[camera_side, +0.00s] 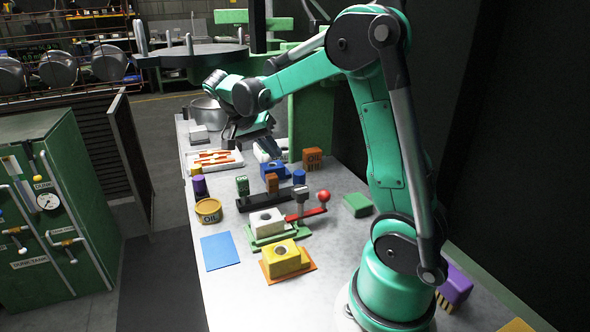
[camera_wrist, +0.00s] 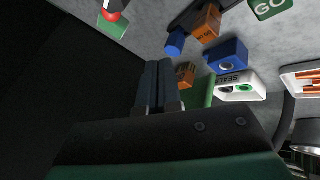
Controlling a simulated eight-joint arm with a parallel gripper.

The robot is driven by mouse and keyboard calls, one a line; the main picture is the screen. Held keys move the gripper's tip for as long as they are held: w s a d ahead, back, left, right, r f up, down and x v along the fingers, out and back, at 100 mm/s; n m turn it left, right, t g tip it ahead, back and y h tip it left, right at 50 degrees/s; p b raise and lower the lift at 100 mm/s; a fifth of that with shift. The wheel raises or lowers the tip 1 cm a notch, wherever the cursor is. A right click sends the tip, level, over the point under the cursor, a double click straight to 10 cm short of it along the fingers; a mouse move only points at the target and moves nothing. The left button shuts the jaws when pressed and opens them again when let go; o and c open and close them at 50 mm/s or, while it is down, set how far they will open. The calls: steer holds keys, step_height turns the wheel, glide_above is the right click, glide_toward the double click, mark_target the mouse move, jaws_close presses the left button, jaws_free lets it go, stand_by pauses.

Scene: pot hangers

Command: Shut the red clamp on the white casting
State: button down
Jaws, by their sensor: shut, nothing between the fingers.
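The white casting (camera_side: 266,221) sits on a green base just left of the clamp. Whether the clamp presses on the casting I cannot tell. My gripper (camera_side: 267,148) is over the far part of the table, well behind the clamp, with its fingers shut and empty. In the wrist view, the shut fingers (camera_wrist: 156,84) show at the centre and the red ball (camera_wrist: 111,14) at the top edge.
A blue block (camera_side: 275,169), an orange oil box (camera_side: 313,159) and a white tray (camera_side: 214,161) lie near my gripper. A yellow block (camera_side: 285,258) on an orange plate stands in front of the casting.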

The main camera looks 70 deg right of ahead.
steer(key=shift+v, duration=0.9)
steer(key=s+a+f+n+t+y, duration=0.1)
steer(key=a+n+t+y, duration=0.4)
steer(key=a+n+t, duration=0.6)
steer(key=s+a+n, duration=0.1)
steer(key=a+n, duration=0.5)
steer(key=a, duration=0.2)
steer(key=shift+a+f+t, duration=0.2)
steer(key=shift+a+t, duration=0.1)
steer(key=shift+a, duration=0.1)
